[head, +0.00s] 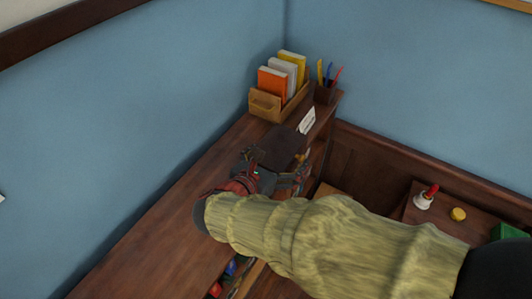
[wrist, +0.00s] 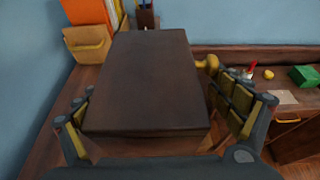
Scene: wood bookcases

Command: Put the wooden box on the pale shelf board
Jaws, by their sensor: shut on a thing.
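My gripper (head: 277,172) is shut on a dark brown wooden box (head: 284,143), above the top of the bookcase. In the wrist view the box (wrist: 148,75) fills the middle, with the fingers of the gripper (wrist: 155,112) on its left and right sides. The box's underside is hidden, so I cannot tell whether it touches the bookcase top. A pale strip of board (head: 249,279) shows low in the bookcase, below my sleeved arm. Most of it is hidden, and I cannot tell if it is the pale shelf board.
A wooden holder (head: 265,105) with orange, white and yellow books and a pen cup (head: 325,93) stand at the corner end of the bookcase top (head: 165,222). The near top is bare. A lower cabinet (head: 443,232) at right bears small items. Blue walls close two sides.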

